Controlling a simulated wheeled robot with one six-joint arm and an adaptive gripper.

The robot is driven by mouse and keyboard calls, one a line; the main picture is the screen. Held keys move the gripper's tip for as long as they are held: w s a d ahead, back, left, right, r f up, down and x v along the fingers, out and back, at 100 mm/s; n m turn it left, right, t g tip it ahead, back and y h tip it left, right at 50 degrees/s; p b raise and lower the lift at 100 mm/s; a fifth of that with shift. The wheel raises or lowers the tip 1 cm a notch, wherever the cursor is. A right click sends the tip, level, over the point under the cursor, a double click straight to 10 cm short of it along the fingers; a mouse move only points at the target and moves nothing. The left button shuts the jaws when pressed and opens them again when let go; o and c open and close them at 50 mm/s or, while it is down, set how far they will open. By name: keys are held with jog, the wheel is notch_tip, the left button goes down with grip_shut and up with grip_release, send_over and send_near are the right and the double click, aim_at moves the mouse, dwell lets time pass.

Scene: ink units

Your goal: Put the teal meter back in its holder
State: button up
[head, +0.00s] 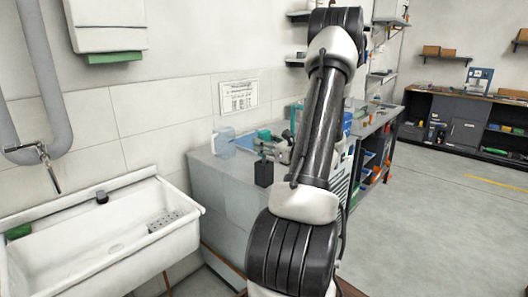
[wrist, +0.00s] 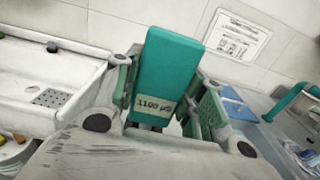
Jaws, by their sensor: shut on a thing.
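The teal meter (wrist: 168,65) is a block with a pale label reading "1100 µS". My gripper (wrist: 165,98) is shut on it, with a green-padded finger on each side; the meter looks somewhat tilted in the wrist view. In the head view the meter (head: 264,135) shows small beside my gripper (head: 272,148), partly behind my arm. A dark upright box (head: 263,173), which looks like the holder, stands on the grey counter below the meter. The gap between them is hard to judge. The wrist view does not show this box.
A clear bluish jug (head: 223,143) stands at the back left of the counter (head: 225,185). A teal curved stand (wrist: 290,101) and a blue flat item (wrist: 238,108) are at the right in the wrist view. A white sink (head: 100,240) is left of the counter.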

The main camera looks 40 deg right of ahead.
jog(key=shift+f, duration=1.35)
jog(key=o, duration=1)
jog(key=shift+f, duration=0.1)
jog(key=shift+o, duration=0.2)
